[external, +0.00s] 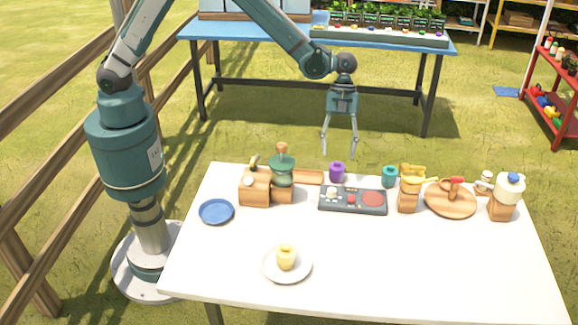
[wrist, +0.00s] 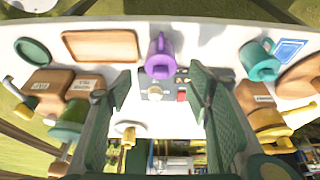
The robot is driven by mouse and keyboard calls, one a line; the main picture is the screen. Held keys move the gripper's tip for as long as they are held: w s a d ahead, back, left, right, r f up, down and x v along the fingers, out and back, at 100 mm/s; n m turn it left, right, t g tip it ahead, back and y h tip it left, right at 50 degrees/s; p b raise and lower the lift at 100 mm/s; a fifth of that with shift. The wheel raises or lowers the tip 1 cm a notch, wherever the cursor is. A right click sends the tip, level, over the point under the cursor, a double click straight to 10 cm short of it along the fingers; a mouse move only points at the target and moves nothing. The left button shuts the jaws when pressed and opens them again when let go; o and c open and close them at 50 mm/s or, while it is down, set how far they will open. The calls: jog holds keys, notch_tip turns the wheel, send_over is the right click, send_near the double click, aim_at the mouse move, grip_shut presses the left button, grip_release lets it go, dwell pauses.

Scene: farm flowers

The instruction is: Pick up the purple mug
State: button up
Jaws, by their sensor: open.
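The purple mug (external: 337,172) stands upright at the far edge of the white table, behind the control panel. It also shows in the wrist view (wrist: 160,60), at the top centre, with its handle towards the top of the picture. My gripper (external: 339,154) is open and empty, pointing down above the mug. In the wrist view its two fingers (wrist: 160,82) are spread wide, and the mug appears between and beyond the tips, apart from them.
A grey control panel (external: 352,200) lies just in front of the mug. A teal mug (external: 389,177) stands to the right, a wooden tray (external: 308,177) to the left. The table's front right is clear.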

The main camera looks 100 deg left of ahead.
aim_at(338, 162)
jog(key=shift+x, duration=2.45)
jog(key=c, duration=1.2)
jog(key=shift+r, duration=5)
